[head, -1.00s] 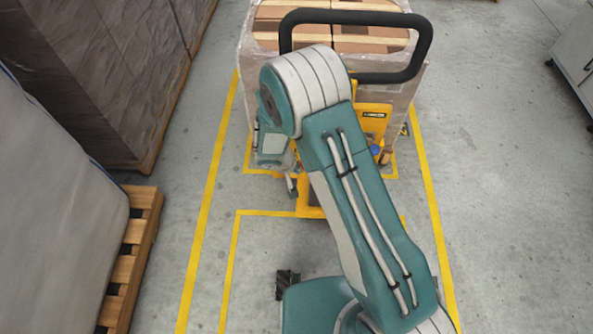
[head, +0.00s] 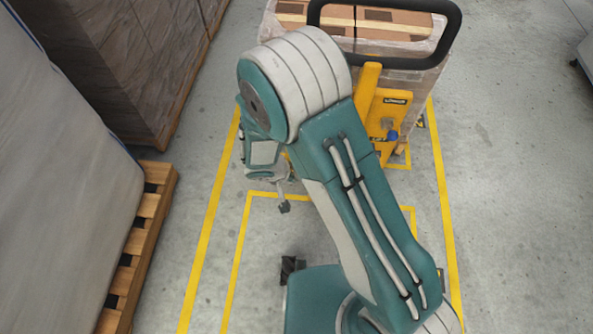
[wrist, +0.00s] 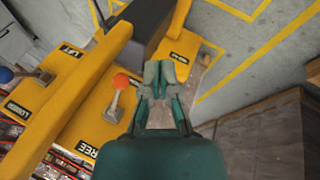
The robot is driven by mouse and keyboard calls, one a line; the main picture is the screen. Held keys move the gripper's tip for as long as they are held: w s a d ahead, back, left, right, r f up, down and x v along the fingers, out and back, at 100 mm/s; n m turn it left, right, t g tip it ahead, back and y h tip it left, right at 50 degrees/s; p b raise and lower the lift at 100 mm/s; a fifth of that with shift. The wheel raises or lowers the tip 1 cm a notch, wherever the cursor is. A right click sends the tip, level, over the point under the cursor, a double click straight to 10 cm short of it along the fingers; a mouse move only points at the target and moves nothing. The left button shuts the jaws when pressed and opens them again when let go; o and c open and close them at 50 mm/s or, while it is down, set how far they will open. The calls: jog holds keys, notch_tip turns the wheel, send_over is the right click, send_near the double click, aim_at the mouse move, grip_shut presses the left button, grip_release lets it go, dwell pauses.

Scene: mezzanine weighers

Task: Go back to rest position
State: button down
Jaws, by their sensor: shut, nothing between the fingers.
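My gripper (wrist: 160,76) is shut and empty in the wrist view, with its fingertips together. It is above the yellow pallet truck (wrist: 75,95), beside a lever with an orange knob (wrist: 121,82). A lever with a blue knob (wrist: 6,74) shows at the left edge. In the head view my gripper (head: 284,207) hangs below my folded arm, over the floor to the left of the yellow truck (head: 388,115). My arm hides part of the truck.
The truck's black loop handle (head: 452,30) stands in front of a wrapped load of boxes (head: 400,80). A wrapped load (head: 60,170) on a wooden pallet (head: 140,235) is at the left. Yellow lines mark the floor. Bare concrete (head: 510,200) lies at the right.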

jog(key=shift+d, duration=0.3)
jog(key=d+r+m, duration=0.1)
jog(key=d+r, duration=0.3)
jog(key=r, duration=0.3)
jog(key=w+d+r+m, duration=0.1)
jog(key=d+r, duration=0.3)
jog(key=r, duration=0.3)
jog(key=d+r+m, duration=0.1)
jog(key=d+r, duration=0.3)
jog(key=r, duration=0.3)
jog(key=s+d+r+t+y, duration=0.1)
jog(key=s+d+r+y, duration=0.1)
jog(key=s+r, duration=0.5)
jog(key=s+d+r+t+y, duration=0.1)
jog(key=s+d+r+y, duration=0.1)
jog(key=s+d+r, duration=0.3)
notch_tip(320, 180, up, 3)
jog(key=s, duration=0.2)
jog(key=shift+s+d+r, duration=0.2)
jog(key=shift+s+d, duration=0.05)
jog(key=shift+s, duration=0.1)
jog(key=shift+w, duration=0.15)
